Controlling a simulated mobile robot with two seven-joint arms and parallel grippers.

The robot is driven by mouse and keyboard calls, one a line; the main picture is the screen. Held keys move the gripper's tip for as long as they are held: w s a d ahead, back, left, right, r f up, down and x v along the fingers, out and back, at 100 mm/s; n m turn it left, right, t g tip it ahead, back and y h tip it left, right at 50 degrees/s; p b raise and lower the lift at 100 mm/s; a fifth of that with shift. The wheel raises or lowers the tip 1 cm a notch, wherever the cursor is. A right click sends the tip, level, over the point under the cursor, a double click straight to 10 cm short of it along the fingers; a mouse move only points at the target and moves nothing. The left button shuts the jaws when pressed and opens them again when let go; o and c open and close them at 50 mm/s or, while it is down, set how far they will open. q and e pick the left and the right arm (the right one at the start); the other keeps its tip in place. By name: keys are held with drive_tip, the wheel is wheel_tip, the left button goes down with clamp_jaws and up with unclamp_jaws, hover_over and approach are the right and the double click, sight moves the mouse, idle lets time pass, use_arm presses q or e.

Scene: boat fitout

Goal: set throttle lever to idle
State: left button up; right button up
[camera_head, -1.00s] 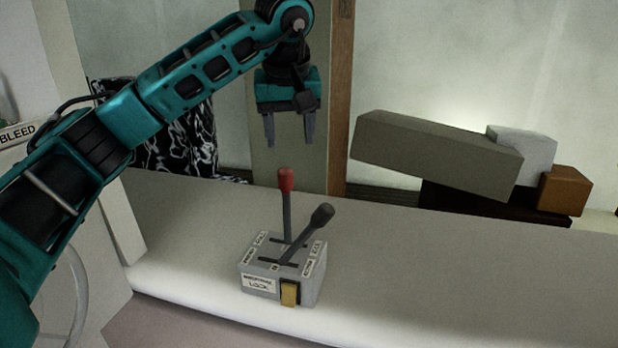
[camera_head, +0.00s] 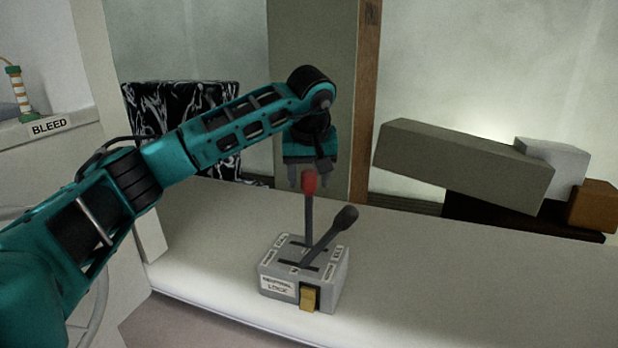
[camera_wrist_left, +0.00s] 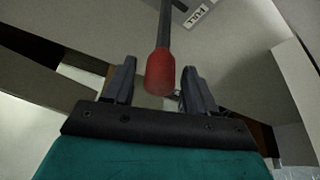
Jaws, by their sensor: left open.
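A grey control box (camera_head: 283,283) sits on the light counter and carries two levers. One lever has a red knob (camera_head: 310,182) and stands nearly upright. The other has a black knob (camera_head: 346,216) and leans to the right. A yellow switch (camera_head: 308,299) is on the box's front beside a label reading LOCK. In the left wrist view, the red knob (camera_wrist_left: 160,72) shows between the two spread fingers, with gaps on both sides. My right gripper is not in view.
The counter (camera_head: 450,270) is clear to the right of the box. A long grey block (camera_head: 460,165), a white block (camera_head: 552,160) and a brown block (camera_head: 594,206) lie at the back right. A brown-edged post (camera_head: 365,100) stands behind the gripper.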

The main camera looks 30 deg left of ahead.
use_arm(q)
drive_tip(key=shift+f, duration=0.1)
clamp_jaws()
idle(0.5)
